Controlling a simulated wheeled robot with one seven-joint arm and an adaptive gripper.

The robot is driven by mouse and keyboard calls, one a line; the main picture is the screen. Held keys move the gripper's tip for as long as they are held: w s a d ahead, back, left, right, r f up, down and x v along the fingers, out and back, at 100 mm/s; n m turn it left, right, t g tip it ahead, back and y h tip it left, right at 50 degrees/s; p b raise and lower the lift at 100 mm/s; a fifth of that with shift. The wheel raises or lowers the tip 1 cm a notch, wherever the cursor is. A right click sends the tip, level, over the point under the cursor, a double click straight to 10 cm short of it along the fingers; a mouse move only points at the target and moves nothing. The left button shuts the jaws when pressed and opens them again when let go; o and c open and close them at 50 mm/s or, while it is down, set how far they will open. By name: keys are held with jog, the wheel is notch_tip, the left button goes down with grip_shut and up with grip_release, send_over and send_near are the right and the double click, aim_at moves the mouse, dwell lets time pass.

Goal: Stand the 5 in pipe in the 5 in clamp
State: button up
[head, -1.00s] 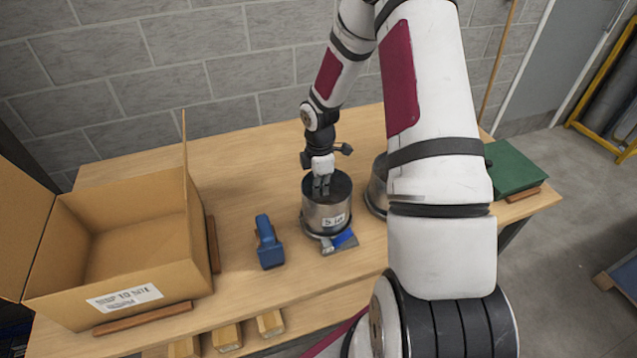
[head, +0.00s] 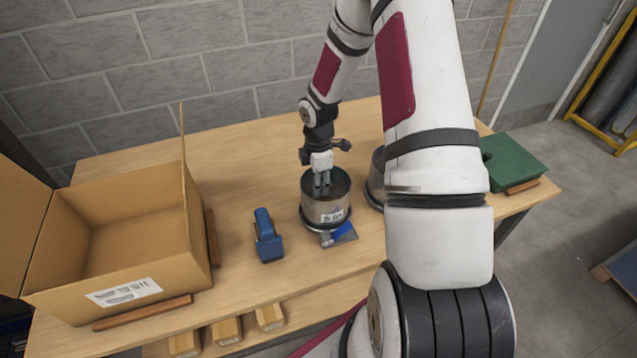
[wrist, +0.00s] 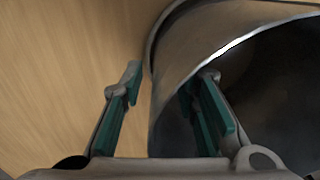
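The 5 in pipe (head: 327,214), a short grey metal cylinder with a "5 in" label, stands upright in a ring clamp (head: 310,226) with a blue handle (head: 340,233) on the table. The clamp ring shows around the pipe's foot; whether it is tight cannot be seen. My gripper (head: 322,187) points down at the pipe's open top. In the wrist view, the open gripper (wrist: 168,100) has one green-padded finger outside the pipe wall (wrist: 185,60) and the other inside. A gap shows between the outer finger and the wall.
A second metal cylinder (head: 375,185) stands to the right, partly hidden by my arm. A blue tool (head: 267,238) lies left of the pipe. An open cardboard box (head: 150,292) fills the table's left side. A green case (head: 515,163) is at the right end.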

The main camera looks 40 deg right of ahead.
jog(key=shift+r, duration=0.15)
notch_tip(320, 180, up, 11)
jog(key=shift+r, duration=0.35)
dwell(0.5)
